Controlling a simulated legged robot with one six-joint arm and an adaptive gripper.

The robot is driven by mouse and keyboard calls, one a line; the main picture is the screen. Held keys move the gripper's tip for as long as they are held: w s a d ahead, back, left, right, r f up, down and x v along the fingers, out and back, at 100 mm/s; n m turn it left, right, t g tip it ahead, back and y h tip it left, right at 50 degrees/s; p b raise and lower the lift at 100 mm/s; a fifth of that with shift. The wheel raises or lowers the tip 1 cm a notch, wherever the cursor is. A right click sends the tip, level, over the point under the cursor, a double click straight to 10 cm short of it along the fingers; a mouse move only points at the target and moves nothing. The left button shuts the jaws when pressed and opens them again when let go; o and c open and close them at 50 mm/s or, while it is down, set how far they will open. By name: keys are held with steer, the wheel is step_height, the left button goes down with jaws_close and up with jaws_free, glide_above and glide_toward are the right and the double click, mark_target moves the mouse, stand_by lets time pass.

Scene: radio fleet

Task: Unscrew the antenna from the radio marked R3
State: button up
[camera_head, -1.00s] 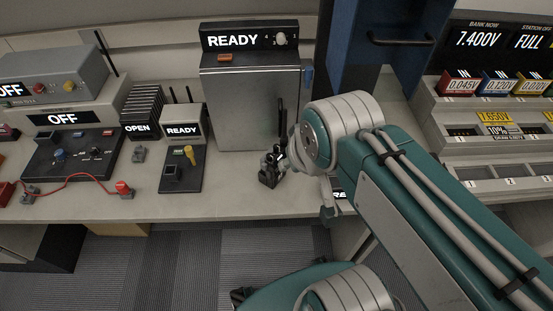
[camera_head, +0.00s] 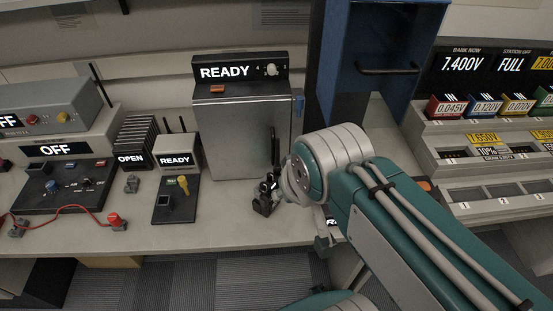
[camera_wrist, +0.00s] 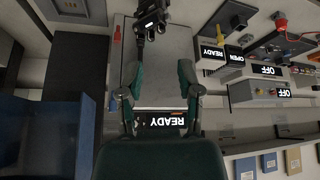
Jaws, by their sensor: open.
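No marking R3 is readable in either view, so I cannot tell which thing is that radio. A small dark device (camera_head: 264,196) stands on the counter in front of the steel cabinet, just left of my wrist. What seems to be the same device (camera_wrist: 150,22) is at the top of the wrist view; its details are too small to tell. My gripper (camera_wrist: 158,75) is open, its two green fingers spread with nothing between them. In the head view my wrist hides the gripper.
The steel cabinet (camera_head: 232,135) with a READY sign (camera_head: 224,72) stands behind. A small READY unit (camera_head: 177,159), an OPEN rack (camera_head: 133,143) and an OFF unit (camera_head: 65,150) are left. A blue cabinet (camera_head: 375,55) and battery racks (camera_head: 490,195) are right.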

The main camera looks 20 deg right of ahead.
stand_by(0.3)
steer(key=shift+o, duration=0.6)
steer(key=shift+w+d+r, duration=0.1)
steer(key=shift+w+r, duration=0.15)
steer(key=shift+w, duration=0.2)
steer(key=r+m+g, duration=0.2)
steer(key=g, duration=0.2)
glide_above(277, 164)
steer(key=f, duration=0.7)
steer(key=w+f, duration=0.1)
steer(key=f, duration=0.2)
steer(key=shift+d+f, duration=0.15)
steer(key=shift+f, duration=0.25)
steer(key=shift+c, duration=0.2)
steer(key=shift+s, duration=0.1)
jaws_close()
